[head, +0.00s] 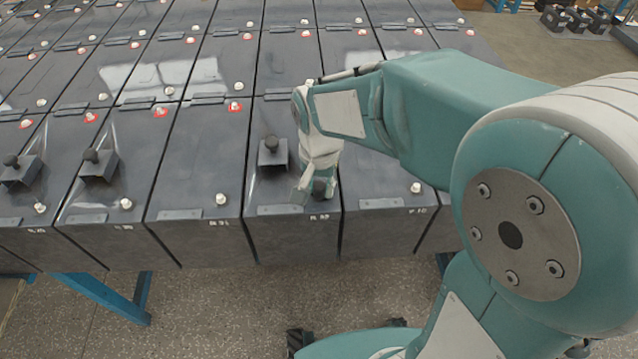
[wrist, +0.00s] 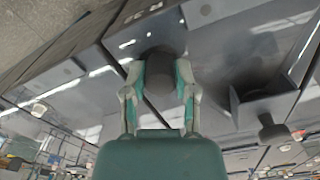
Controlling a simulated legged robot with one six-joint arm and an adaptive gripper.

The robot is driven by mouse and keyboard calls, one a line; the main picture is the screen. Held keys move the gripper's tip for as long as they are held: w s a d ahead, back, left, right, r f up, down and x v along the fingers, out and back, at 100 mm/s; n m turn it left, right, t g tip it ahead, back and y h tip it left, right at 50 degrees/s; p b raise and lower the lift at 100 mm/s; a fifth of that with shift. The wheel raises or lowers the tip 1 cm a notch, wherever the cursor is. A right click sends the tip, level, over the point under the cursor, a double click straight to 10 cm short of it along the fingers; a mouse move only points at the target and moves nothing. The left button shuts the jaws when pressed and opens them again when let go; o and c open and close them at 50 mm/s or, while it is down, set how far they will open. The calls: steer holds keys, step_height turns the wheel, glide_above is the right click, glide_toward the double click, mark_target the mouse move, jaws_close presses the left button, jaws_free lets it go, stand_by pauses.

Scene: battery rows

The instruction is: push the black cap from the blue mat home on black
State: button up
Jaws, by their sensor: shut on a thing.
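The black cap (head: 319,187) is a small dark cylinder at the near right corner of a dark battery (head: 262,230). My gripper (head: 315,188) points down there, shut on the cap. In the wrist view, the cap (wrist: 160,75) sits between the two fingertips (wrist: 160,88), against the battery's surface. The terminal at that corner is hidden by the cap and fingers, so I cannot tell how far the cap sits on it. Other batteries show bare pale near posts (head: 222,199) and far posts with red rings (head: 235,106). I see no blue mat.
A black block with a knob (head: 272,150) stands on the same battery, left of my gripper; similar blocks (head: 97,163) stand on batteries farther left. Batteries fill the blue-legged table (head: 100,297) in tight rows. Bare floor (head: 220,310) lies in front.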

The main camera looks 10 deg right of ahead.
steer(key=o, duration=0.8)
steer(key=shift+o, duration=0.2)
steer(key=o, duration=0.3)
steer(key=shift+r, duration=3.5)
